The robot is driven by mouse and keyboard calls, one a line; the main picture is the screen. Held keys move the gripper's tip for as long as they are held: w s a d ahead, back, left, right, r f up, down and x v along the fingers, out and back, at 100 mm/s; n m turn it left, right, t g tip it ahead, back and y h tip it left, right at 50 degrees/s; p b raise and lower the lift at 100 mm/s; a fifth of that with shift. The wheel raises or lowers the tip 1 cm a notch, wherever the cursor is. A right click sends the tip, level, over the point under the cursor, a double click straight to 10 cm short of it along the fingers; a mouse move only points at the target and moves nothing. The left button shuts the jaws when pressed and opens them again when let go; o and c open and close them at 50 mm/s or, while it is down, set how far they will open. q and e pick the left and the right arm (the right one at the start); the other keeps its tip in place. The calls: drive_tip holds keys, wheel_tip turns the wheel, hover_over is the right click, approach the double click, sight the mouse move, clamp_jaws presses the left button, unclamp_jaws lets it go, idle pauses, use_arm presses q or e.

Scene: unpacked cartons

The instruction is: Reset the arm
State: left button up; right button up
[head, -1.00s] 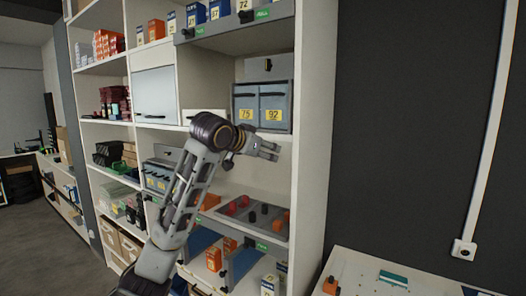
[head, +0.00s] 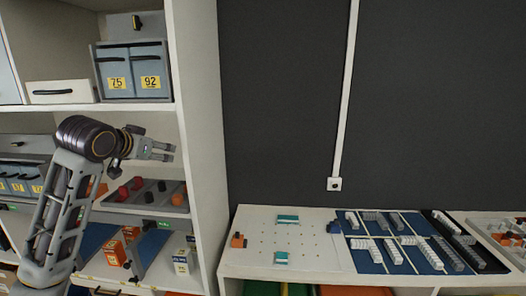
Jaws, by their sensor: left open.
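My left arm rises from the lower left of the head view, in front of the white shelf unit (head: 197,150). My left gripper (head: 172,152) points right, with its two fingers apart and nothing between them. It is in front of the shelf opening, above a grey tray (head: 177,209) with red and dark round parts. My right gripper is not in view.
Grey bins marked 75 and 92 (head: 133,72) stand on the shelf above the gripper. Orange boxes (head: 116,253) sit lower down. At right, a low white bench (head: 340,262) holds a pegboard and a blue board (head: 385,262) with grey parts.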

use_arm(q)
drive_tip(key=s+d+f+g, duration=0.1)
drive_tip(key=s+d+f, duration=0.15)
drive_tip(key=f, duration=0.75)
drive_tip(key=s+d+f+g, duration=0.2)
drive_tip(key=s+f, duration=0.2)
drive_tip(key=f, duration=0.5)
drive_tip(key=s+d+f+g, duration=0.1)
drive_tip(key=s+d+f, duration=0.15)
drive_tip(key=f, duration=0.75)
drive_tip(key=s+d+f+g, duration=0.1)
drive_tip(key=s+f+g, duration=0.2)
drive_tip(key=s+f, duration=0.75)
drive_tip(key=s+d+f+g, duration=0.1)
drive_tip(key=s+f+g, duration=0.1)
drive_tip(key=s+f, duration=0.9)
drive_tip(key=s+f+g, duration=0.1)
drive_tip(key=s+f, duration=0.2)
drive_tip(key=f, duration=1.2)
drive_tip(key=s+f, duration=0.3)
drive_tip(key=f, duration=1.2)
drive_tip(key=s+a+f, duration=0.2)
drive_tip(key=s+f, duration=0.8)
drive_tip(key=s+a+f+g+y, duration=0.1)
drive_tip(key=s+a+f, duration=0.1)
drive_tip(key=s+f, duration=0.7)
drive_tip(key=s, duration=0.2)
drive_tip(key=shift+s+a+f+g, duration=0.2)
drive_tip(key=shift+s+f+g, duration=0.1)
drive_tip(key=shift+f, duration=0.05)
